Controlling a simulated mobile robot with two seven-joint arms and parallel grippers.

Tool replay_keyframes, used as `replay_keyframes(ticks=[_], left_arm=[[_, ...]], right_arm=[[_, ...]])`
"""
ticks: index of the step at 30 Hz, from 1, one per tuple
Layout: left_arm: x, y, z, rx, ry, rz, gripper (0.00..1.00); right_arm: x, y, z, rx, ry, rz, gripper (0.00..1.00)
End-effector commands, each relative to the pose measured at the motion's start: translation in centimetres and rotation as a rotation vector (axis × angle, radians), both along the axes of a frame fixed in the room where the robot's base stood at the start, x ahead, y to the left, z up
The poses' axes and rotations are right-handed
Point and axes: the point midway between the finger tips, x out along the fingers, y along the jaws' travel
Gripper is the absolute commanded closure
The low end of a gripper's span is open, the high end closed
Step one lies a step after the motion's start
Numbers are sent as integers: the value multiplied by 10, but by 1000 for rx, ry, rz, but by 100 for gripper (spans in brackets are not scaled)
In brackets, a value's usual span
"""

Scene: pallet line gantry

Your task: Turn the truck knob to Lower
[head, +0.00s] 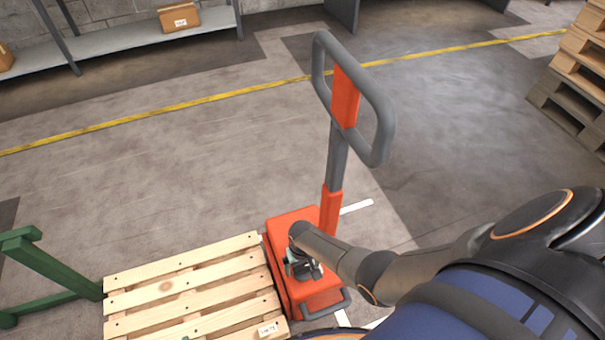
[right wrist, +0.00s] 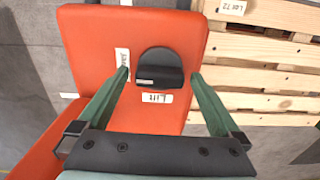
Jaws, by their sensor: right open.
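The orange pallet truck (head: 290,222) stands beside a wooden pallet, with its grey and orange handle (head: 346,95) upright. The black knob (right wrist: 160,66) sits on the truck's orange top, with a small pale mark at its lower left. A "Lift" label (right wrist: 153,98) is just below the knob in the right wrist view. A sideways label (right wrist: 121,60), apparently "Lower", is to its left, partly behind a finger. My right gripper (right wrist: 160,76) is open, its green fingers on either side of the knob with gaps visible. The head view shows this gripper (head: 302,268) over the truck.
The wooden pallet (head: 190,285) lies left of the truck, near a green frame (head: 45,265). A shelf (head: 135,38) with cardboard boxes is at the back left. Stacked pallets (head: 575,85) stand at the right. The floor behind the truck is clear.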

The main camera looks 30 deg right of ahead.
Motion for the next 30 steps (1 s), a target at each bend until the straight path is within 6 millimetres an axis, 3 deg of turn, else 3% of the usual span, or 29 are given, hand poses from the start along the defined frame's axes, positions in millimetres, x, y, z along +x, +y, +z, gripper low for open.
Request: replay_keyframes(ticks=[11, 18, 24, 30], left_arm=[[1, -1, 40, -1, -1, 1, 41], [1, 15, 55, 16, -19, 33, 41], [-11, 23, 50, 25, 2, 50, 41], [-14, 24, 48, 24, 4, 54, 41]], right_arm=[[0, -1, 65, -1, -1, -1, 0], [-1, -1, 107, -1, 1, -1, 0], [-1, 0, 122, -1, 1, -1, 0], [-1, 0, 123, 0, 2, -1, 0]])
